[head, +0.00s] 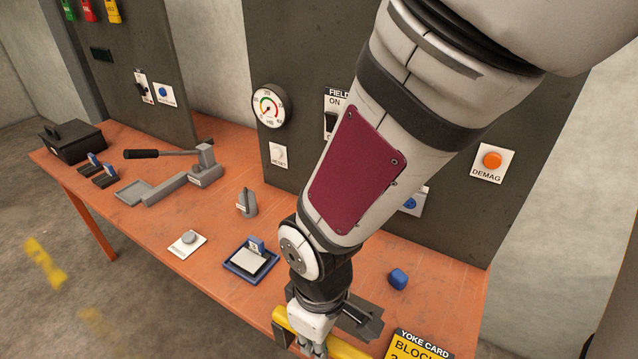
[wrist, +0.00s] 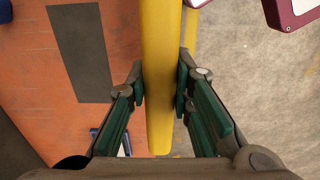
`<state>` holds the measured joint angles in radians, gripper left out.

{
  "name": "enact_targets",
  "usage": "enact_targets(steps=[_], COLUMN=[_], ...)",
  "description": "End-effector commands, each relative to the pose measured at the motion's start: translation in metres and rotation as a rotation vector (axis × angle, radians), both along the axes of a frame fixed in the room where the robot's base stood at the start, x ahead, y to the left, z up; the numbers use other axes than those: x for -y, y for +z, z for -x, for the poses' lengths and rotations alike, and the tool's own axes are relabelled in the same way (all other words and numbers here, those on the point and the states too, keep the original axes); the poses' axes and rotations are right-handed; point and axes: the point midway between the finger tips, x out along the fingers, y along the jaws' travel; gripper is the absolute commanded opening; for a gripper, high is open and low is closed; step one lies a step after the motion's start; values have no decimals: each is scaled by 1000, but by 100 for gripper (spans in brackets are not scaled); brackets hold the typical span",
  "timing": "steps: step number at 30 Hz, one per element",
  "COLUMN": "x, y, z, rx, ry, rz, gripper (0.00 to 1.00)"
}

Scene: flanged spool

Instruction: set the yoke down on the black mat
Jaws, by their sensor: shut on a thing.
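The yoke, a yellow bar (head: 347,349), shows at the bottom of the head view and runs up the middle of the wrist view (wrist: 160,70). My gripper (head: 312,345) is shut on it, with one finger on each side in the wrist view (wrist: 161,90). The black mat, a dark flat rectangle (wrist: 80,52), lies on the orange table to the left of the yoke in the wrist view. In the head view it shows partly behind my wrist (head: 368,322). The yoke is above the table's front edge, beside the mat; its height is unclear.
The orange table (head: 130,205) carries a blue block (head: 398,279), a blue-rimmed tray (head: 250,262), a grey knob (head: 246,204) and a lever fixture (head: 203,165). A yellow yoke card (head: 415,345) stands at the front right. Dark panels rise behind. Floor lies beyond the front edge.

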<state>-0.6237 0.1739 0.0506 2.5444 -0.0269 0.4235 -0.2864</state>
Motion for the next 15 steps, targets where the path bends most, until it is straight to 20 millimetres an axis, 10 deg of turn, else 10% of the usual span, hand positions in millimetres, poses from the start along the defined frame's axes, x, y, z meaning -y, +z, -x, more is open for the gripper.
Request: enact_targets(steps=[15], x=[27], y=[-9], z=[-92], rx=[1], ry=[-5], rz=[-2], gripper=[0])
